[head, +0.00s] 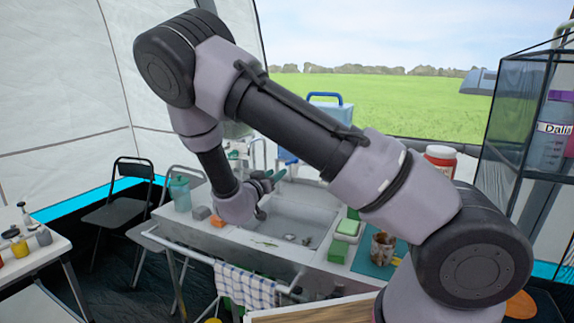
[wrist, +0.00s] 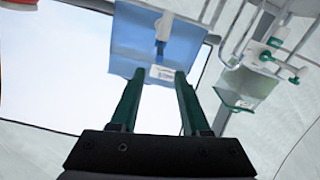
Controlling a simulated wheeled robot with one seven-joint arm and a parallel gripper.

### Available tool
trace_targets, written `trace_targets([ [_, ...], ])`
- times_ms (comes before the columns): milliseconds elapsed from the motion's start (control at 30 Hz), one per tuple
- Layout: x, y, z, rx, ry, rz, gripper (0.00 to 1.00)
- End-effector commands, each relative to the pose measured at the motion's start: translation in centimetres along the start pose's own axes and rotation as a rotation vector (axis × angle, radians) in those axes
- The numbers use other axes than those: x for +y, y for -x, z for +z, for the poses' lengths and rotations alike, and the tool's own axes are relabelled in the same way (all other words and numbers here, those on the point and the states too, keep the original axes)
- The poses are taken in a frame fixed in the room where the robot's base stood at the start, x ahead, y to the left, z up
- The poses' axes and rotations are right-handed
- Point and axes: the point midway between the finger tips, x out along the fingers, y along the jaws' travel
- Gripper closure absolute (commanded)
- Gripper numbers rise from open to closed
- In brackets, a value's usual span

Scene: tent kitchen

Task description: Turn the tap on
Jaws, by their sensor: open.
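My gripper (wrist: 156,76) is open, its two green fingers apart with nothing between them. In the wrist view a blue water container (wrist: 125,42) is beyond the fingertips. A small tap (wrist: 162,27) with a white and blue body is on it, above and between the fingertips in the picture. The fingers appear apart from the tap; the exact distance is unclear. In the head view my gripper (head: 267,180) is over the back left of the sink (head: 300,213), and my arm hides much around it. The blue-handled container (head: 330,110) shows partly behind my arm.
A clear container (wrist: 243,88) with green fittings hangs from a white rack at right in the wrist view. A checked towel (head: 245,287) hangs in front.

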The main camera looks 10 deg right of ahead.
Motion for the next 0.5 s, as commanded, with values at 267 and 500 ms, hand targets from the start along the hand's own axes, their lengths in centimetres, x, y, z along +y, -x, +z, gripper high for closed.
trace_targets([
  [267,0.2,-4.9,0.1,-0.003,-0.002,0.005,0.54],
  [500,0.1,-8.8,0.1,-0.004,-0.003,0.002,0.54],
])
